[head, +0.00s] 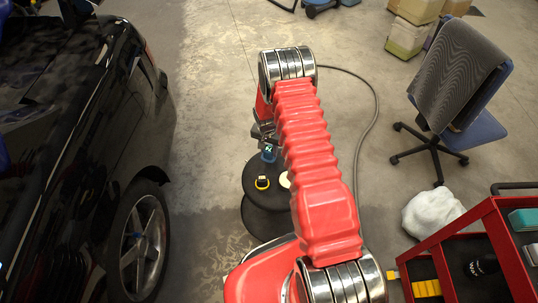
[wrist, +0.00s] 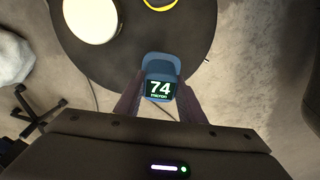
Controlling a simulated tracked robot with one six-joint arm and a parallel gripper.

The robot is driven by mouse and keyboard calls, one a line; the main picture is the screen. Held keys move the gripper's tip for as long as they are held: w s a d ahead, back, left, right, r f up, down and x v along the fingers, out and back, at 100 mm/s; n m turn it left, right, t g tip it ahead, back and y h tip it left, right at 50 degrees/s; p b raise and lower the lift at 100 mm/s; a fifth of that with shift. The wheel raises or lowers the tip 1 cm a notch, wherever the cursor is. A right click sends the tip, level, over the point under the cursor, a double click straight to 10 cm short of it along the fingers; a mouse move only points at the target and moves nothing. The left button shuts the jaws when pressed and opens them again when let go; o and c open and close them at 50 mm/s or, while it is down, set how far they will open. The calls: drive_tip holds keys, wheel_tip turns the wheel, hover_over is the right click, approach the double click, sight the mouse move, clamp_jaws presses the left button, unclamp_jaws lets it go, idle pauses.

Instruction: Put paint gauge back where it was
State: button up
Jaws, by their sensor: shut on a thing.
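The paint gauge (wrist: 160,68) is a small blue device with a dark screen that reads 74 micron. My gripper (wrist: 158,104) is shut on it, with one finger on each side. In the head view the gauge (head: 269,153) shows beside my red arm, over the far edge of a round black stool top (head: 257,192). My gripper is partly hidden behind the arm there. I cannot tell whether the gauge touches the stool top.
A yellow ring-shaped item (head: 262,183) and a cream round pad (head: 285,180) lie on the stool top. A black car (head: 70,150) stands at left. An office chair (head: 455,95), a white cloth (head: 432,212) and a red tool cart (head: 470,240) stand at right.

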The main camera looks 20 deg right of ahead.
sight(269, 154)
drive_tip(key=shift+f, duration=1.8)
drive_tip(key=shift+f, duration=0.1)
drive_tip(key=o, duration=1.2)
drive_tip(key=shift+s+a+r, duration=0.15)
drive_tip(key=shift+s+r, duration=0.05)
drive_tip(key=shift+r, duration=1.8)
drive_tip(key=shift+s+a+r, duration=0.15)
drive_tip(key=shift+a+r, duration=0.05)
drive_tip(key=shift+r, duration=1.85)
drive_tip(key=shift+s+a+r, duration=0.15)
drive_tip(key=shift+s+r, duration=0.05)
drive_tip(key=shift+r, duration=1.8)
